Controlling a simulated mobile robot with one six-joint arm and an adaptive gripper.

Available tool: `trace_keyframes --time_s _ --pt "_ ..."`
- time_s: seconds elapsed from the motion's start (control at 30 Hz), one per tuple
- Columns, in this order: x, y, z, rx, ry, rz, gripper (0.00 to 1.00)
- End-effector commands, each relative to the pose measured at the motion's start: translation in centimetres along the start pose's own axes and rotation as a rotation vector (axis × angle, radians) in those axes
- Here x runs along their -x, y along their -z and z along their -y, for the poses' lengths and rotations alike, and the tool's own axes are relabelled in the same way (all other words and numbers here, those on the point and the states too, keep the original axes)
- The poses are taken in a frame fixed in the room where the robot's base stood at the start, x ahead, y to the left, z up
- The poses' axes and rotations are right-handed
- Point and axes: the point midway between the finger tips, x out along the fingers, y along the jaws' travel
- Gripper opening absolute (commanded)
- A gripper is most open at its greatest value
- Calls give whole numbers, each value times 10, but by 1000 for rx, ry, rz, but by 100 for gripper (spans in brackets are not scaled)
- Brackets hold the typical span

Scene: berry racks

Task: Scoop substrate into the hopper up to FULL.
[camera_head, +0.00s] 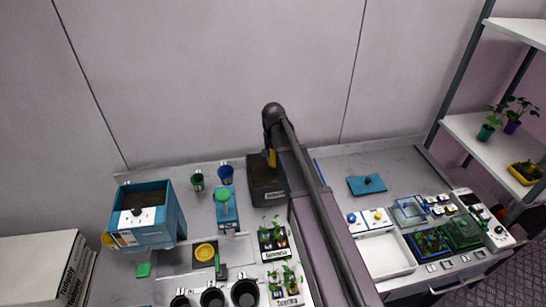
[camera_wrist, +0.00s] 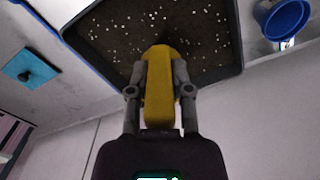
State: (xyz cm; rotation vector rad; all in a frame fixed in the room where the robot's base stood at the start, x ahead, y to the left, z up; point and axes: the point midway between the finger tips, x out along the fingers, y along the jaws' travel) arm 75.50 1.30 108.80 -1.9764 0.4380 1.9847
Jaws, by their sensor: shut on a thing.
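My gripper (camera_wrist: 161,68) is shut on a yellow scoop (camera_wrist: 158,95), whose far end reaches over the dark substrate bin. The scoop also shows as a small yellow strip in the head view (camera_head: 271,158). The substrate bin (camera_wrist: 237,40) holds dark brown substrate (camera_wrist: 170,22) with white specks; in the head view the bin (camera_head: 267,202) stands at the back of the bench. I cannot tell whether the scoop touches the substrate or holds any. The blue hopper (camera_head: 168,228) stands at the left, with brown substrate (camera_head: 145,198) in its open top. Its FULL mark is not readable.
Green (camera_head: 197,183) and blue (camera_head: 225,175) cups and a blue stand with a green top (camera_head: 223,196) lie between hopper and bin. Seedlings (camera_head: 271,237) and black pots (camera_head: 212,298) stand in front. A white tray (camera_head: 385,256) lies at right.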

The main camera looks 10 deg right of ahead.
Motion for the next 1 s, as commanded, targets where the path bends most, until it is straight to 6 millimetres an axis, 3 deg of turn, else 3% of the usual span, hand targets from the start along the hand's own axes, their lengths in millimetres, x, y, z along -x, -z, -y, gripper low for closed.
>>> trace_keyframes --time_s 0.6,1.0 --pt "56 0 0 0 0 0 0" --pt "60 0 -1 -1 0 0 0"
